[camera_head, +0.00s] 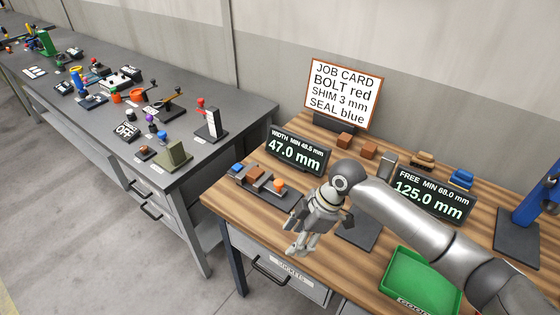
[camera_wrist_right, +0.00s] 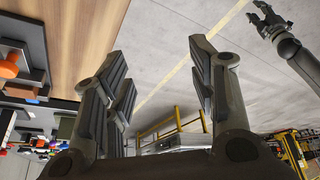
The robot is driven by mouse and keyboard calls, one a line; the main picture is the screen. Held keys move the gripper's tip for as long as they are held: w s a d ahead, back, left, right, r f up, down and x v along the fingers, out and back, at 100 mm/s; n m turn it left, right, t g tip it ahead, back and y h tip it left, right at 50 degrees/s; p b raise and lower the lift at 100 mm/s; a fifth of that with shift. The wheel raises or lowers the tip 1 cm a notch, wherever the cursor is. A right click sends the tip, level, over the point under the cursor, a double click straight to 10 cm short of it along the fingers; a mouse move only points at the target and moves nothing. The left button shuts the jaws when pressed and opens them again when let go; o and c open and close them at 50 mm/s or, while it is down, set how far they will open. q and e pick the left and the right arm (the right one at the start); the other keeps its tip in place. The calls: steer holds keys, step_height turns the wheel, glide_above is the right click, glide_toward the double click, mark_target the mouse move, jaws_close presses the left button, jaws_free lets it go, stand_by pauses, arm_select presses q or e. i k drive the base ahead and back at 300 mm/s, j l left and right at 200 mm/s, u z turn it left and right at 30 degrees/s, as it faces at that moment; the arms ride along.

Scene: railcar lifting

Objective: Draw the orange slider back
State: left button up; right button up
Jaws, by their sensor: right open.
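The orange slider (camera_head: 279,185) is a small orange knob at the right end of a dark gauge base (camera_head: 262,188), in front of the 47.0 mm width display (camera_head: 297,151). Orange also shows at the left edge of the wrist view (camera_wrist_right: 9,68). My right gripper (camera_head: 303,243) is open and empty. It is right of the slider and nearer the table's front edge, apart from it. Its spread fingers show in the wrist view (camera_wrist_right: 160,88). My left gripper (camera_wrist_right: 268,20) is small at the top right of the wrist view, away from the table. It is not in the head view.
Brown and blue blocks sit on the same gauge base. A green tray (camera_head: 421,283) is at the right front, and a 125.0 mm display (camera_head: 432,196) stands behind my right arm. A drawer (camera_head: 290,278) is under the front edge. A grey bench (camera_head: 235,115) full of devices is at left.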

mark_target(272, 184)
steer(key=i, duration=0.95)
